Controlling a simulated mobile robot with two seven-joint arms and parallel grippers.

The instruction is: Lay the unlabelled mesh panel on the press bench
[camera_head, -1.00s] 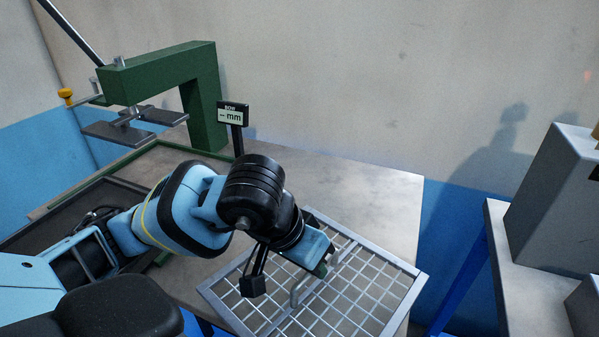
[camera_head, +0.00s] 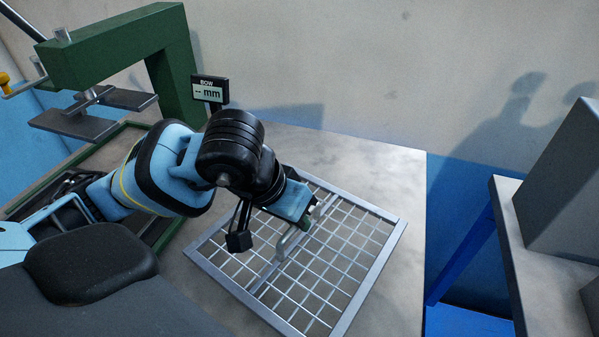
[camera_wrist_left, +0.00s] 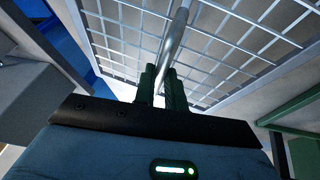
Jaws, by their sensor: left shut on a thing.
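The mesh panel (camera_head: 371,277) is a square grey metal frame with a wire grid and a bar handle (camera_head: 290,243). No label shows on it. My left gripper (camera_head: 312,211) is shut on the handle; its green fingers (camera_wrist_left: 162,86) clasp the bar in the left wrist view, with the grid (camera_wrist_left: 225,48) beyond. The panel lies over the front right part of the pale press bench (camera_head: 375,168); I cannot tell whether it touches the top. My arm hides its far left part. My right gripper is not in view.
The green press (camera_head: 115,45) stands at the back left with a plate clamp. A small "BOW -- mm" display (camera_head: 210,89) stands beside it. A green-rimmed area (camera_head: 168,232) is left of the panel. Another table (camera_head: 510,235) with a grey box (camera_head: 570,190) stands right, across a gap.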

